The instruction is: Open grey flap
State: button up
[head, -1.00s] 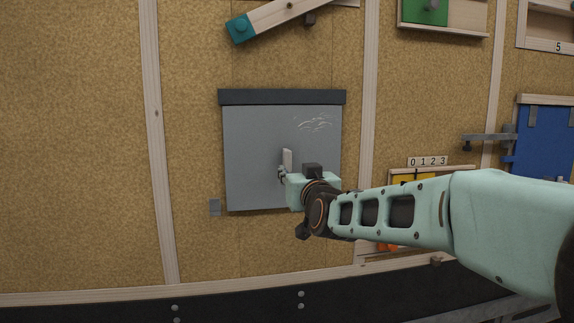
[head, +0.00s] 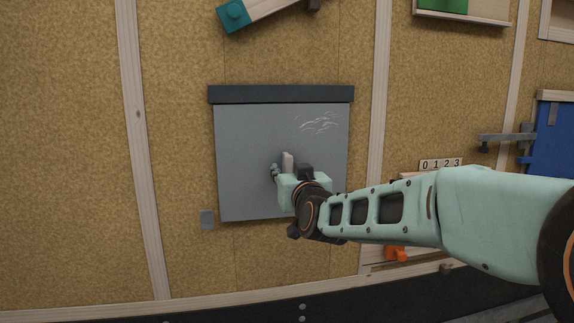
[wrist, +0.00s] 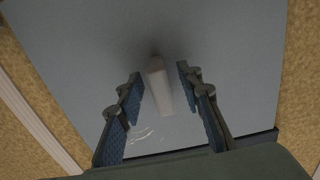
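The grey flap (head: 250,150) hangs on the wall below a dark strip (head: 281,94) along its top edge and looks flat against the wall. A pale upright handle (head: 288,162) sticks out of its middle. My gripper (head: 281,175) is in front of the flap at the handle, and my wrist hides the flap's lower right part. In the wrist view, my gripper (wrist: 160,84) is open. The handle (wrist: 158,84) lies between the two blue-padded fingers, with a visible gap on each side. The flap (wrist: 90,45) fills most of that view.
A wooden bar with a teal end (head: 234,14) is above the flap. A number strip (head: 440,164), an orange part (head: 396,253) and a blue panel (head: 555,140) are to the right. The wall at left is clear.

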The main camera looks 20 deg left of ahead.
jog(key=shift+w+a, duration=0.15)
jog(key=shift+w, duration=0.15)
jog(key=shift+s, duration=0.1)
jog(key=shift+c, duration=0.3)
grip_shut()
